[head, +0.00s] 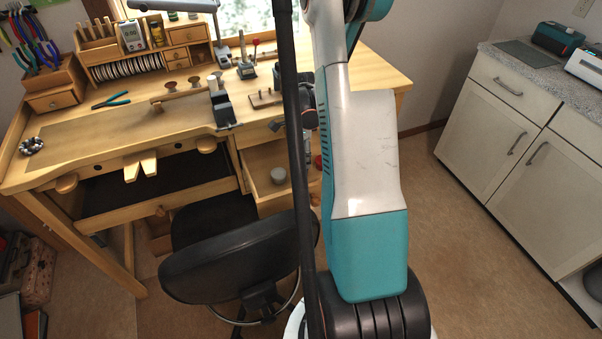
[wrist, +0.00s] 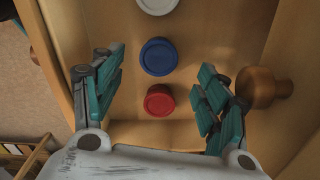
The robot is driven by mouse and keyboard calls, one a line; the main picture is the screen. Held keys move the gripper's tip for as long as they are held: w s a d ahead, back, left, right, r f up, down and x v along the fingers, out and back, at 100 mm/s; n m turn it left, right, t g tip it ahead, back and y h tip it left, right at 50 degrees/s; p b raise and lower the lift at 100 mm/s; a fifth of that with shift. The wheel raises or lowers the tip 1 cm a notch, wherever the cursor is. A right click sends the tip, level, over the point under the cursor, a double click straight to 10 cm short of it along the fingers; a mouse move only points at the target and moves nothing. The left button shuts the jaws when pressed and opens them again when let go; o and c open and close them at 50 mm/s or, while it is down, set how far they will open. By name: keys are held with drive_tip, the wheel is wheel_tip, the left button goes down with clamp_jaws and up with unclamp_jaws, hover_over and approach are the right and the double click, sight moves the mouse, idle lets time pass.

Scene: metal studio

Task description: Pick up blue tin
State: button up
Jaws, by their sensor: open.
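The blue tin (wrist: 159,57) is a small round tin with a blue lid. In the wrist view it stands in an open wooden drawer (wrist: 225,30), between a white tin (wrist: 158,4) and a red tin (wrist: 159,100). My gripper (wrist: 160,82) is open over the drawer, one teal finger on each side of the row of tins. It is empty and its fingers are apart from the tins. In the head view the open drawer (head: 252,158) is at the bench's right side; the blue tin cannot be made out there, hidden behind my arm.
A round wooden knob (wrist: 262,88) sits close beside the right finger. The workbench (head: 330,70) stands above the drawer. A black chair (head: 235,260) is in front of it, left of my arm. A white cabinet (head: 500,140) stands at the right, with clear floor before it.

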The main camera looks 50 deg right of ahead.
drive_tip(key=shift+s+f+b, duration=0.1)
drive_tip(key=shift+f+b, duration=1.2)
drive_tip(key=shift+f, duration=1.5)
drive_tip(key=shift+r, duration=0.1)
drive_tip(key=c, duration=1.2)
